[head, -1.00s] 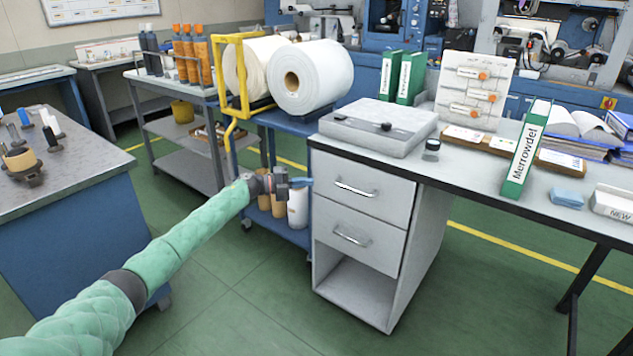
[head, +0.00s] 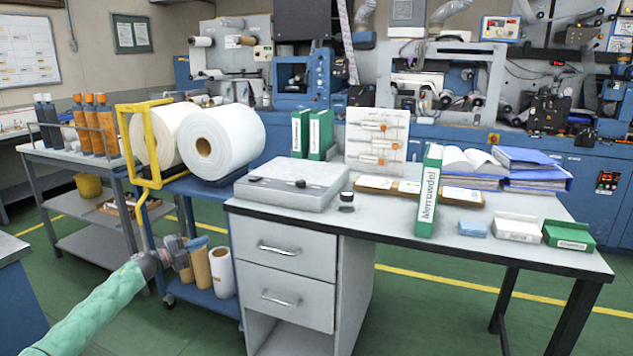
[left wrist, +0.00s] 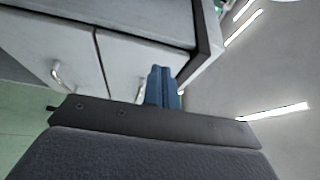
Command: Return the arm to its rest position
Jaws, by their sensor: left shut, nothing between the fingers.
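My left arm comes in from the lower left of the head view in a green sleeve. Its gripper (head: 192,243) is in front of the lower part of the blue cart, left of the desk's drawers, and holds nothing. In the left wrist view the blue fingers (left wrist: 162,87) are together with nothing between them. The drawer fronts show beyond them in that view, tilted. My right gripper is in neither view.
The desk (head: 400,225) has two shut drawers (head: 285,250). A Merrowdel binder (head: 429,190) stands on it. The blue cart (head: 185,187) carries large white rolls (head: 223,145) beside a yellow frame (head: 150,180).

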